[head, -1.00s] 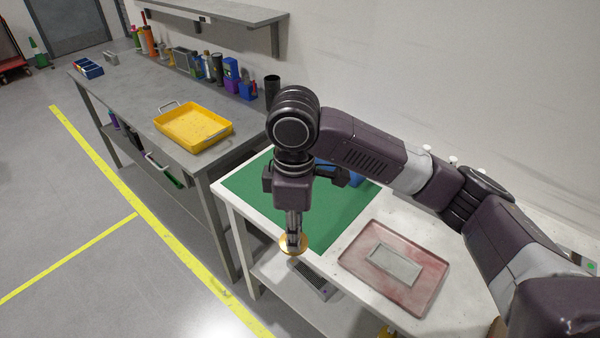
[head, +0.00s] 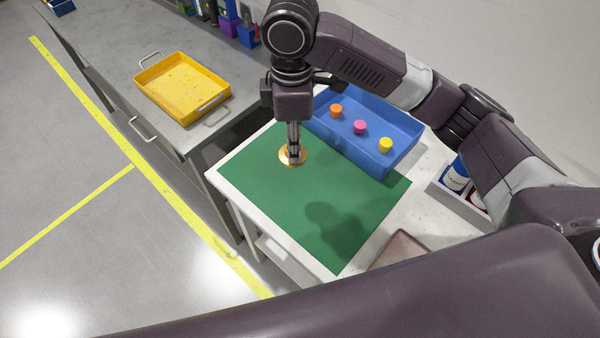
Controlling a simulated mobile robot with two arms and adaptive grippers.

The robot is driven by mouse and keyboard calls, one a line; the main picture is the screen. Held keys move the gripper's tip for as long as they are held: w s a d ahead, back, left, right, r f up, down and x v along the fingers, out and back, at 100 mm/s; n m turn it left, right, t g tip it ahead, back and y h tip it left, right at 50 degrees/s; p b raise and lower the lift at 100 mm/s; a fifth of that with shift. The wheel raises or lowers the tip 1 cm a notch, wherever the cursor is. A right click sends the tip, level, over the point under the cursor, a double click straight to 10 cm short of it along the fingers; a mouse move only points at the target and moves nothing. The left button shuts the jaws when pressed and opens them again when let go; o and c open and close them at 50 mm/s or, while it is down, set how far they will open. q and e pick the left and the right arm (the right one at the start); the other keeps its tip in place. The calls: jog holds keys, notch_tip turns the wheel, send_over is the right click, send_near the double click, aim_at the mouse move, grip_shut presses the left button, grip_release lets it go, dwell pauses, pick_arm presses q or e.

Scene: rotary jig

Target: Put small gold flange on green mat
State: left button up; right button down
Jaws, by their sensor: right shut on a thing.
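The small gold flange (head: 285,159) is a round gold disc at the tips of my right gripper (head: 294,156). My right gripper points down and is shut on it. The flange shows over the upper part of the green mat (head: 312,213), left of the blue tray. I cannot tell whether it touches the mat or hangs just above it. The mat lies flat on the white table (head: 433,222) and a dark shadow falls on its right part. My left gripper is not in view.
A blue tray (head: 398,158) with orange, pink and yellow pieces stands behind the mat. A grey holder (head: 437,190) with cans is at the right. A reddish tray (head: 400,248) is partly hidden by my arm. A yellow tray (head: 182,89) sits on the grey bench. Most of the mat is clear.

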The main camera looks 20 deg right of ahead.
jog(key=f, duration=0.2)
jog(key=s+f, duration=0.1)
jog(key=f, duration=0.1)
jog(key=shift+d+f+p, duration=0.2)
jog(key=shift+f+p, duration=0.05)
jog(key=shift+p, duration=0.1)
jog(key=f, duration=0.5)
jog(key=w+f+p, duration=0.1)
jog(key=f, duration=0.1)
jog(key=shift+f, duration=0.25)
notch_tip(320, 180, down, 4)
jog(key=shift+d+f+p, duration=0.1)
jog(key=shift+p, duration=0.2)
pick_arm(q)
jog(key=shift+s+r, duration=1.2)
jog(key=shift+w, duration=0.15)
pick_arm(e)
jog(key=shift+f, duration=0.1)
